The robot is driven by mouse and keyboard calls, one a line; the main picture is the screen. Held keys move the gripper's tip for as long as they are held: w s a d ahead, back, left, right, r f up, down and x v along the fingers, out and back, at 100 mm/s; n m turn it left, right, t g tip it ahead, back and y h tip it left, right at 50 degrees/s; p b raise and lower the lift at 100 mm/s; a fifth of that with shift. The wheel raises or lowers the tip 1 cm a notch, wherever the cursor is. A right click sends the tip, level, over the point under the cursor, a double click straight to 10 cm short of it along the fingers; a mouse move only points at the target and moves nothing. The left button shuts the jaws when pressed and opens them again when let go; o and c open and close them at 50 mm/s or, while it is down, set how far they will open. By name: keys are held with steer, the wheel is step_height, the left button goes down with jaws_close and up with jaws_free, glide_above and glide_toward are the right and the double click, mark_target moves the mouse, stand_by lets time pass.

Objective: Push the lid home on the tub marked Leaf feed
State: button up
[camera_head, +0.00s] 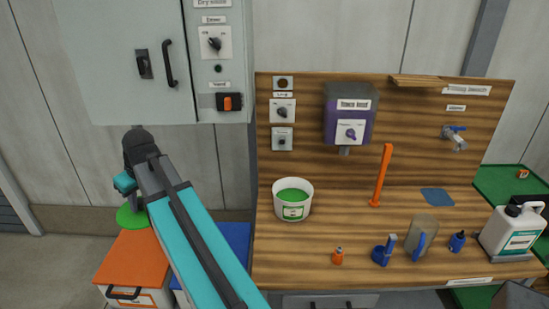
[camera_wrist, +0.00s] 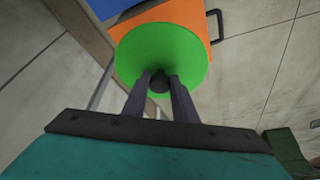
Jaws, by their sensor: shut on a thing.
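A green round lid (camera_wrist: 135,55) with a dark knob (camera_wrist: 160,82) hangs from my gripper (camera_wrist: 160,78), whose two fingers are shut on the knob. In the head view the lid (camera_head: 131,217) shows at the left, in the air above an orange box and partly behind my arm. The label's text is too small to read. My gripper is well to the left of the tub, off the bench.
An orange box (camera_head: 136,255) and a blue box (camera_head: 233,240) stand on the floor left of the bench (camera_head: 350,225). A grey cabinet (camera_head: 130,60) hangs above. An upright orange handle (camera_head: 382,175) and several small bottles stand right of the tub. A dispenser (camera_head: 349,115) overhangs the bench.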

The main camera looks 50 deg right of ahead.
steer(key=s+d+r+n+p, duration=0.1)
steer(key=s+d+p, duration=0.35)
steer(key=d, duration=0.75)
steer(key=s+d+n+p, duration=0.1)
steer(key=s+d, duration=0.7)
steer(key=d, duration=0.3)
steer(key=s+d+r+p, duration=0.15)
steer(key=s+d, duration=0.45)
steer(key=d, duration=0.6)
steer(key=s+d+n+y+p, duration=0.1)
steer(key=s+d+p, duration=0.2)
steer(key=s+d, duration=0.5)
steer(key=shift+s+d, duration=0.4)
steer(key=shift+s, duration=0.8)
steer(key=shift+f, duration=0.1)
steer(key=shift+f, duration=1.8)
steer(key=shift+f+b, duration=1.45)
steer(key=shift+f, duration=0.1)
